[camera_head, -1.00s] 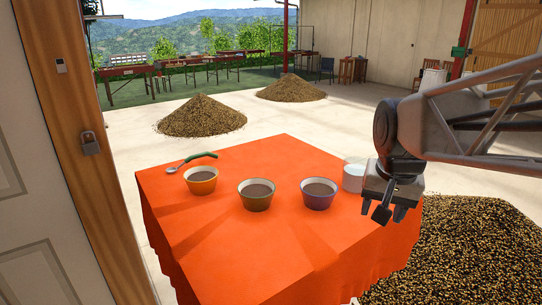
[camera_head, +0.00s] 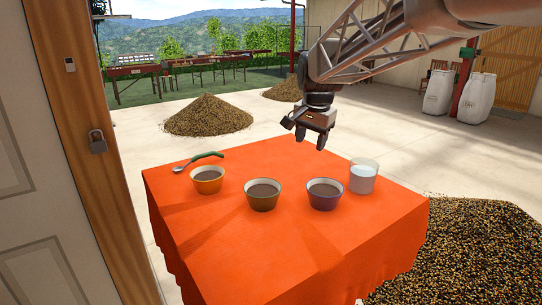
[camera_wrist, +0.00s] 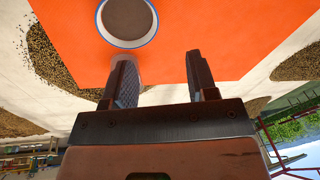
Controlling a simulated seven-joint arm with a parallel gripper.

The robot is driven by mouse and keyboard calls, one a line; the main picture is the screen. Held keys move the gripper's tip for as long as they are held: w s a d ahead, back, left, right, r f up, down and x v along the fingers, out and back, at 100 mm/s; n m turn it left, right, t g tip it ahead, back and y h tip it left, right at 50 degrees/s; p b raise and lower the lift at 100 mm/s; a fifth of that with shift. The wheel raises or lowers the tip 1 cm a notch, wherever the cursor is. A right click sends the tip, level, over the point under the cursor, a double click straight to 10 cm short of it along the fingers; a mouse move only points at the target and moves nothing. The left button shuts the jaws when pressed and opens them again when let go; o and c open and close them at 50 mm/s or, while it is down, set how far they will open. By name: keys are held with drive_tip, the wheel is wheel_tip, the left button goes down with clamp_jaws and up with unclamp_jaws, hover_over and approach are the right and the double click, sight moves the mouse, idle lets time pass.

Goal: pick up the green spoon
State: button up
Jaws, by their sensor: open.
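The green spoon (camera_head: 206,156) lies at the back left of the orange-covered table (camera_head: 270,231). Its green handle points right and its metal bowl points left, behind the yellow-rimmed cup. My gripper (camera_head: 310,141) is open and empty, in the air above the back part of the table, well to the right of the spoon. In the wrist view my gripper (camera_wrist: 160,75) shows two spread fingers with nothing between them. The spoon does not show in the wrist view.
The blue-rimmed cup also shows in the wrist view (camera_wrist: 127,44). Bean piles (camera_head: 208,119) lie around.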

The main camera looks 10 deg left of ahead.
drive_tip(key=w+a+f+m, duration=0.1)
drive_tip(key=w+a, duration=0.6)
drive_tip(key=a, duration=0.2)
drive_tip(key=w+a+f+m, duration=0.1)
drive_tip(key=w+a+f, duration=0.1)
drive_tip(key=w+a, duration=0.6)
drive_tip(key=m, duration=0.2)
hover_over(207, 155)
drive_tip(key=s+x, duration=0.1)
drive_tip(key=x, duration=0.6)
drive_tip(key=shift+d+g+y, duration=0.3)
drive_tip(key=shift+d+y, duration=0.1)
drive_tip(key=shift+d, duration=0.05)
drive_tip(key=shift+s+f, duration=0.1)
drive_tip(key=shift+f, duration=0.05)
drive_tip(key=shift+a+f, duration=0.15)
drive_tip(key=shift+f, duration=1.05)
drive_tip(key=shift+f, duration=0.1)
drive_tip(key=shift+w+a+f, duration=0.1)
drive_tip(key=shift+w+f, duration=0.05)
drive_tip(key=shift+f, duration=0.7)
drive_tip(key=shift+w+a+f, duration=0.1)
drive_tip(key=shift+w+f, duration=0.05)
drive_tip(key=shift+f, duration=0.7)
drive_tip(key=shift+w+a+f, duration=0.1)
drive_tip(key=shift+w+f, duration=0.05)
drive_tip(key=shift+f, duration=0.65)
drive_tip(key=shift+c, duration=0.2)
